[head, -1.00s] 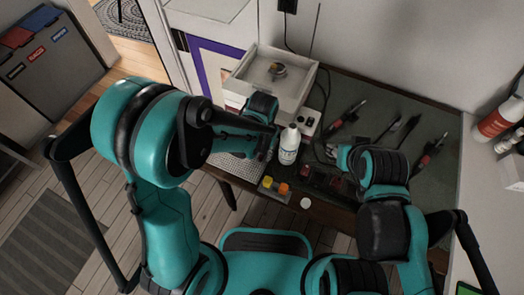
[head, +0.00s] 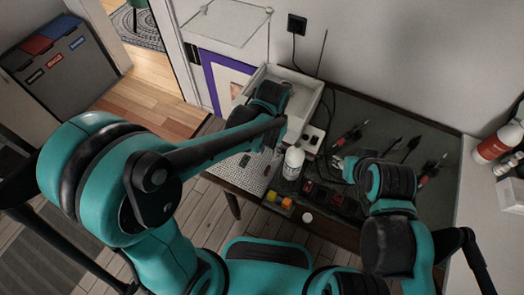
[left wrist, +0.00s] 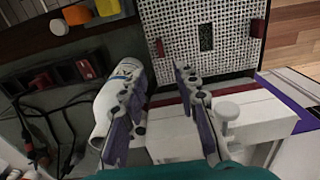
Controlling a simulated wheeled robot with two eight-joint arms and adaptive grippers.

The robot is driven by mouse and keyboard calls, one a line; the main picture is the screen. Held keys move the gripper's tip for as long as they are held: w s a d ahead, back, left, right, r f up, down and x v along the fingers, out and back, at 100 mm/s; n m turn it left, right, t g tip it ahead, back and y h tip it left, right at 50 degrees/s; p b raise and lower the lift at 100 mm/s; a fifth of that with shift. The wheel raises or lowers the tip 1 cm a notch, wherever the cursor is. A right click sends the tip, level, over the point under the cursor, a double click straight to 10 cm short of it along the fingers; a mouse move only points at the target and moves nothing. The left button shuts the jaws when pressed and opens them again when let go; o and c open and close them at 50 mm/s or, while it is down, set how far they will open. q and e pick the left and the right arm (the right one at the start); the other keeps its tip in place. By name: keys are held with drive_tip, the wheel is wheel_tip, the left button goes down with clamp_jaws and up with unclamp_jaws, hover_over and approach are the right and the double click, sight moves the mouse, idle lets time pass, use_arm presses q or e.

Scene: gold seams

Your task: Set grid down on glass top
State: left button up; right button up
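A white perforated plate (head: 258,176), the likeliest grid, lies at the left of the dark table. It also shows in the left wrist view (left wrist: 170,30), with a dark rectangular piece (left wrist: 206,36) and small red blocks on it. My left gripper (head: 287,88) is over the white open-topped box behind the plate. In the left wrist view my left gripper (left wrist: 160,70) has its fingers apart with nothing held between them. A clear glass-like top (head: 228,22) shows at the upper left; I cannot tell if it is the named one. My right gripper (head: 343,163) is low over the table; its opening is unclear.
A white bottle (head: 293,163) stands right of the plate, close to the left finger in the wrist view (left wrist: 118,88). The white box (head: 309,95) is behind it. Orange and yellow blocks (head: 279,199) lie at the front edge. Several tools lie at the right.

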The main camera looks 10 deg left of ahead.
use_arm(q)
drive_tip(key=s+a+r+n+t, duration=0.2)
drive_tip(key=s+a+r+t, duration=0.1)
drive_tip(key=a+r, duration=0.2)
drive_tip(key=s+a+r+n+t, duration=0.2)
drive_tip(key=s+a+r+t, duration=0.2)
drive_tip(key=a, duration=0.5)
drive_tip(key=shift+r, duration=0.75)
